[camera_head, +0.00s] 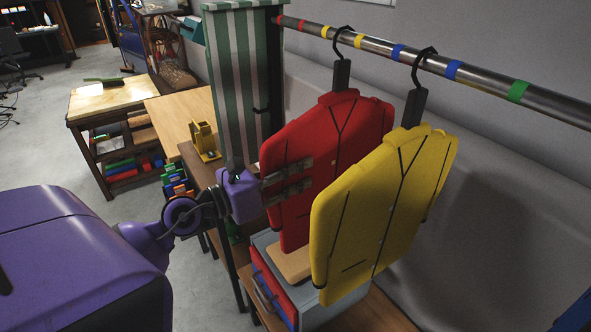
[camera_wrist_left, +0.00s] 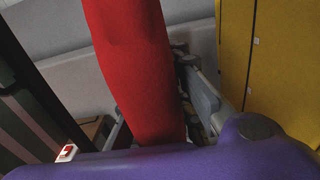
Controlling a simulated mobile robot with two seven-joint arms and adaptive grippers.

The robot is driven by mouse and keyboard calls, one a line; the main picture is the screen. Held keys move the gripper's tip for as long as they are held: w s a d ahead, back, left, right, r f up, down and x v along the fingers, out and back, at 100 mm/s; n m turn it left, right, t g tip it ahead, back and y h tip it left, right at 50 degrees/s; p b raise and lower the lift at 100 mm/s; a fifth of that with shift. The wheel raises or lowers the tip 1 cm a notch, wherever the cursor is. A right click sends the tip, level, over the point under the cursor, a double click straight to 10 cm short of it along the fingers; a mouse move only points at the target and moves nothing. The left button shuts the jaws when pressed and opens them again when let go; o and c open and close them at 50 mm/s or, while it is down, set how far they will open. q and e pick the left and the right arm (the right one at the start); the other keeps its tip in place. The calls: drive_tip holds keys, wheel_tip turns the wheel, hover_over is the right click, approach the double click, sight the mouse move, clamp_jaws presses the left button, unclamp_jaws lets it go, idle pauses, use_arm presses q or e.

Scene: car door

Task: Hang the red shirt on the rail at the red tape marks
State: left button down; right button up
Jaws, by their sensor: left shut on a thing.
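The red shirt (camera_head: 340,125) hangs upright from a black hook (camera_head: 342,36) that appears looped over the metal rail (camera_head: 480,76) between two yellow tape marks. A red tape mark (camera_head: 302,24) is on the rail to the left of that hook, near the striped cabinet. My left gripper (camera_head: 303,175) is shut on the left side edge of the red shirt. In the left wrist view the red shirt (camera_wrist_left: 135,65) passes between the fingers. My right gripper is not in view.
A yellow shirt (camera_head: 385,205) hangs close in front of the red one, between blue tape marks. A green-striped cabinet (camera_head: 240,85) stands behind the rail's left end. A green tape mark (camera_head: 518,91) is farther right.

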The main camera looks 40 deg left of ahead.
use_arm(q)
drive_tip(key=c, duration=1.5)
unclamp_jaws()
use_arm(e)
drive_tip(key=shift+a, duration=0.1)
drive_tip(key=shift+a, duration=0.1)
use_arm(q)
drive_tip(key=shift+s, duration=0.1)
drive_tip(key=v, duration=1.1)
drive_tip(key=shift+s+a, duration=0.2)
drive_tip(key=shift+s, duration=0.15)
